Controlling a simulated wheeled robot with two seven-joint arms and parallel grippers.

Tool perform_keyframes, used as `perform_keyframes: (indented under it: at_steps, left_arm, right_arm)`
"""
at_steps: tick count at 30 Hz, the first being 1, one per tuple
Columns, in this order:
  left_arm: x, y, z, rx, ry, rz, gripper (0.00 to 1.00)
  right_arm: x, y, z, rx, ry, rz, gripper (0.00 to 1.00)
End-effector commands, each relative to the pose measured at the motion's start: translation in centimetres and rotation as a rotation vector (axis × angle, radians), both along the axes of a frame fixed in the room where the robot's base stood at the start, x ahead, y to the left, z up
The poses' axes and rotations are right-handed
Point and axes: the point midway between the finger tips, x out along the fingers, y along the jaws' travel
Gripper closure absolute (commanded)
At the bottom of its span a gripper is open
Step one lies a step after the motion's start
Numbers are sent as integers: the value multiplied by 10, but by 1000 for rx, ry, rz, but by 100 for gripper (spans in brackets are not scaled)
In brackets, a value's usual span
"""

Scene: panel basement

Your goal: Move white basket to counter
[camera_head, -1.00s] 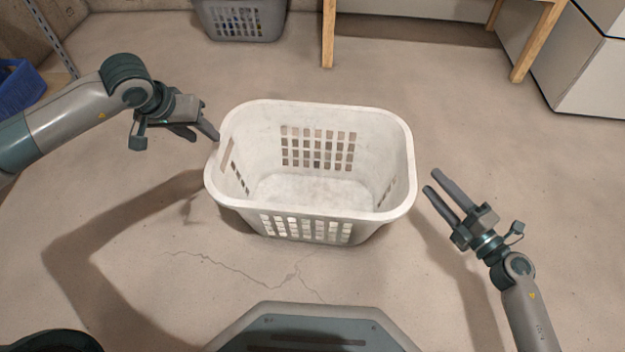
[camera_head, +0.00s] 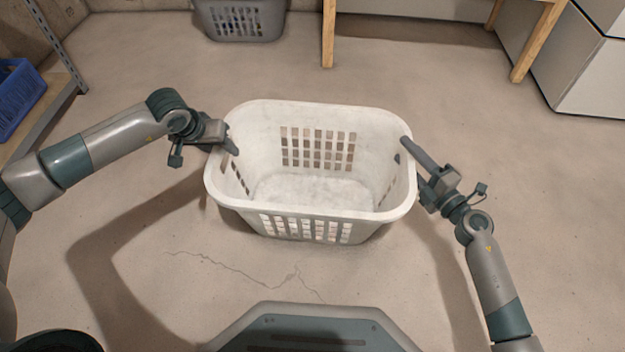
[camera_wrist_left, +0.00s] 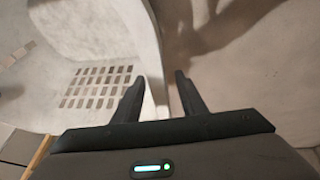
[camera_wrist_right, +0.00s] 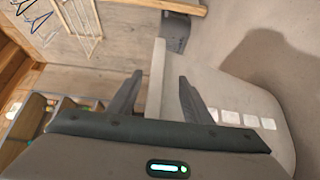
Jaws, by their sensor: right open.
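The empty white basket (camera_head: 310,214) stands upright on the concrete floor in the middle of the head view. My left gripper (camera_head: 230,142) is at its left rim. In the left wrist view its fingers (camera_wrist_left: 157,88) are open, one on each side of the basket's edge (camera_wrist_left: 150,62). My right gripper (camera_head: 402,148) is at the right rim, one finger over the rim and one by the outer wall. In the right wrist view its open fingers (camera_wrist_right: 158,88) straddle the edge of the basket wall (camera_wrist_right: 155,75).
A grey basket (camera_head: 241,22) stands at the back. A wooden-legged table (camera_head: 328,35) and a white cabinet (camera_head: 592,75) are at the back right. A blue crate (camera_head: 18,95) sits on a shelf at the left. The floor around the white basket is clear.

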Motion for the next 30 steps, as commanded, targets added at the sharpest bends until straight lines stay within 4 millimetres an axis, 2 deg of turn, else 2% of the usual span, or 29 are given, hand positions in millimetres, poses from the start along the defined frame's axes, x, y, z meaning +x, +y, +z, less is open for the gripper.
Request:
perform_keyframes:
  at_steps: [5, 6, 10, 11, 12, 24, 30]
  left_arm:
    - [0, 0, 0, 0, 0, 0, 62]
    - [0, 0, 0, 0, 0, 0, 67]
    - [0, 0, 0, 0, 0, 0, 98]
    - [0, 0, 0, 0, 0, 0, 100]
    - [0, 0, 0, 0, 0, 0, 100]
    - [1, 0, 3, 0, -2, 0, 100]
    - [1, 0, 10, 0, -2, 0, 100]
  right_arm:
    - [0, 0, 0, 0, 0, 0, 55]
    - [0, 0, 0, 0, 0, 0, 59]
    - [0, 0, 0, 0, 0, 0, 91]
    - [0, 0, 0, 0, 0, 0, 98]
    - [0, 0, 0, 0, 0, 0, 100]
    - [0, 0, 2, 0, -1, 0, 100]
    - [0, 0, 10, 0, -1, 0, 100]
